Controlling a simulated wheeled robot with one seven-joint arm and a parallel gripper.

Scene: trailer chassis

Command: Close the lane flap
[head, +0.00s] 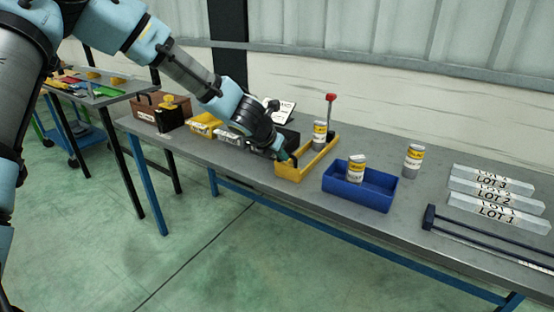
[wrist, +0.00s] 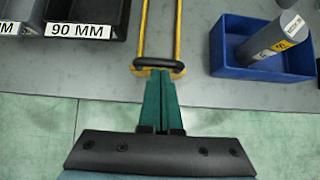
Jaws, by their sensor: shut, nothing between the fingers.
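The yellow lane (head: 300,169) is a narrow frame on the bench, with a can (head: 319,135) standing at it and a red-topped post (head: 330,108) at its far end. In the wrist view its two yellow rails (wrist: 179,30) run away from me. A dark bar (wrist: 158,64) crosses their near end; I cannot tell whether it is the flap. My gripper (head: 287,158) is at the lane's near left end. In the wrist view its green fingers (wrist: 159,78) are together, empty, with their tips at the dark bar. I cannot tell whether they touch it.
Dark bins with a 90 MM label (wrist: 78,30) are on the left. LOT blocks (head: 497,213) lie at the right. Floor is open before the bench.

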